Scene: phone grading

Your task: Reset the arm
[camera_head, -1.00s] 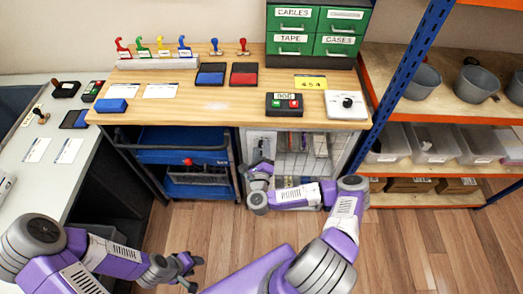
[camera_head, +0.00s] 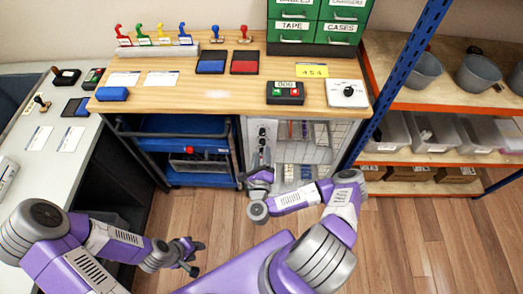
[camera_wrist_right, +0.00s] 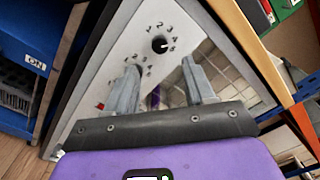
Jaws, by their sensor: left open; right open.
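My left gripper (camera_head: 187,254) is open and empty, held low over the wooden floor at the bottom left of the head view. My right gripper (camera_head: 260,168) points up in front of the cabinet under the workbench. In the right wrist view, my right gripper (camera_wrist_right: 163,85) has its two fingers spread apart with nothing between them. Behind the fingers is a light panel (camera_wrist_right: 130,60) with a black knob (camera_wrist_right: 160,45) and numbers around it. I cannot tell whether the fingers touch the panel.
The wooden workbench (camera_head: 210,98) holds stamps, ink pads and a button box (camera_head: 285,93). A blue cart (camera_head: 185,150) stands under it. An orange shelf (camera_head: 440,98) with bins is at right, a grey side table (camera_head: 50,140) at left. Floor (camera_head: 400,240) at right is clear.

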